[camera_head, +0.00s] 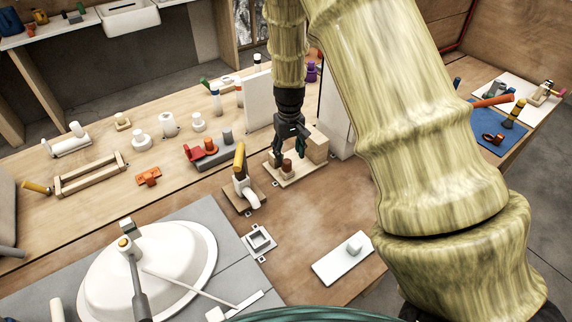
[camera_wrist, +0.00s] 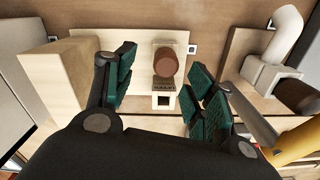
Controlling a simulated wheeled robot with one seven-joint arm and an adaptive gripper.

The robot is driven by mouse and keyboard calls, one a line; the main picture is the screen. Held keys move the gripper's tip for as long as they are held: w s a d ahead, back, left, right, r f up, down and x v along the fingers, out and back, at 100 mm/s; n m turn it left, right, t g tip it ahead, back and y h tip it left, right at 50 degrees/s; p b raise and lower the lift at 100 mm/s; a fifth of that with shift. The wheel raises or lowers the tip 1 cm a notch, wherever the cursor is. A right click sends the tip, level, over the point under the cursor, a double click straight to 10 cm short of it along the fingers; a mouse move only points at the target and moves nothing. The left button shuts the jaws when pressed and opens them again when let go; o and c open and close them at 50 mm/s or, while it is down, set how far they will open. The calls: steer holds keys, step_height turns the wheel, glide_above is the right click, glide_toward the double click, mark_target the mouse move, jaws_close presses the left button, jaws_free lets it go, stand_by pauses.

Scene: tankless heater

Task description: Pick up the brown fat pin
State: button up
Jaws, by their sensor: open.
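The brown fat pin (camera_head: 287,165) is a short, thick cylinder standing on a pale wooden fixture (camera_head: 286,181). In the wrist view the pin (camera_wrist: 166,63) shows near the upper middle, beside a small block with a square hole (camera_wrist: 162,99). My gripper (camera_head: 290,150) is above the fixture, pointing down over the pin. In the wrist view my gripper (camera_wrist: 163,75) has its dark green finger pads apart, one on each side of the pin in the picture. No contact shows. I cannot tell the exact height gap.
A white pipe elbow with a yellow handle (camera_head: 241,180) stands left of the fixture. A pale wooden block (camera_head: 316,149) stands to its right, with a tall white panel (camera_head: 338,115) behind. A white plate (camera_head: 342,259) lies nearer on the table, with bare wood around it.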

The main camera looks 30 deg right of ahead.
mark_target(287, 160)
steer(key=shift+s, duration=0.25)
steer(key=shift+a+f+p, duration=0.15)
steer(key=shift+f+p, duration=0.1)
steer(key=shift+p, duration=0.05)
steer(key=f, duration=0.1)
steer(key=p, duration=0.1)
steer(key=f, duration=0.1)
steer(key=shift+w+a+f, duration=0.25)
steer(key=shift+w+f, duration=0.1)
steer(key=shift+s+f+p, duration=0.1)
steer(key=shift+f+p, duration=0.25)
steer(key=shift+f, duration=0.65)
steer(key=c, duration=1)
